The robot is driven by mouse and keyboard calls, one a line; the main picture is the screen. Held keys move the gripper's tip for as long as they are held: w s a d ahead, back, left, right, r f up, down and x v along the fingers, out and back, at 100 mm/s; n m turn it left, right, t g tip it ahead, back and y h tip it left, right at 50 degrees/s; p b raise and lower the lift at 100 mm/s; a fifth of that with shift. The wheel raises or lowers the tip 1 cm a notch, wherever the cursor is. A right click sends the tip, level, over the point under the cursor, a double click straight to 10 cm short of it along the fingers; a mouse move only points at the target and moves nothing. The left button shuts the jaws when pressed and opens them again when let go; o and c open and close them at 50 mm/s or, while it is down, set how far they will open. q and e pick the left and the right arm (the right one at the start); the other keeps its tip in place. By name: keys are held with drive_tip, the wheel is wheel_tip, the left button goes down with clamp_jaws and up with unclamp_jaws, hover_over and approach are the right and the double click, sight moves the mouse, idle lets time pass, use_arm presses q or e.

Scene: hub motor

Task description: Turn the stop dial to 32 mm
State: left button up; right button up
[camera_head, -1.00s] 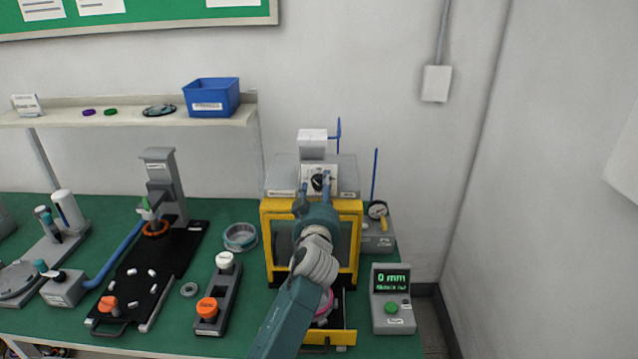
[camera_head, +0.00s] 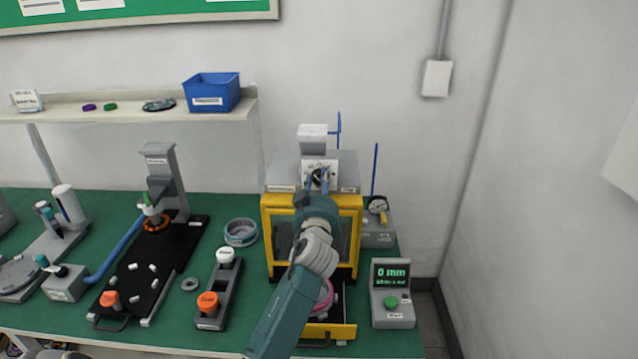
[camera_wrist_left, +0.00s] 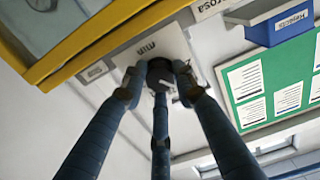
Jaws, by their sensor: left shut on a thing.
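The stop dial (camera_head: 318,175) is a dark knob on a pale scale plate (camera_head: 332,167) at the top front of the yellow-framed press. My left gripper (camera_head: 317,178) reaches up to it and is shut on the dial. In the left wrist view the gripper's fingers (camera_wrist_left: 161,80) close around the dark dial (camera_wrist_left: 160,70), and the plate (camera_wrist_left: 146,47) reads "min" upside down. The fingers hide much of the dial, and I cannot read its setting.
A grey readout box (camera_head: 392,297) at the bench's right shows "0 mm" above a green button. The yellow press frame (camera_head: 280,202) stands below the dial. A gauge stand (camera_head: 377,238) is close on the right. A blue bin (camera_head: 211,92) sits on the shelf.

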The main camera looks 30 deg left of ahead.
use_arm(q)
drive_tip(key=m, duration=0.7)
drive_tip(key=shift+r+p, duration=0.1)
drive_tip(key=shift+p, duration=0.25)
drive_tip(key=m, duration=0.3)
drive_tip(key=shift+m+p, duration=0.4)
drive_tip(key=m+p, duration=0.1)
drive_tip(key=m, duration=0.3)
drive_tip(key=shift+m, duration=0.4)
drive_tip(key=o, duration=1.1)
drive_tip(key=shift+d, duration=0.1)
drive_tip(key=shift+o, duration=0.2)
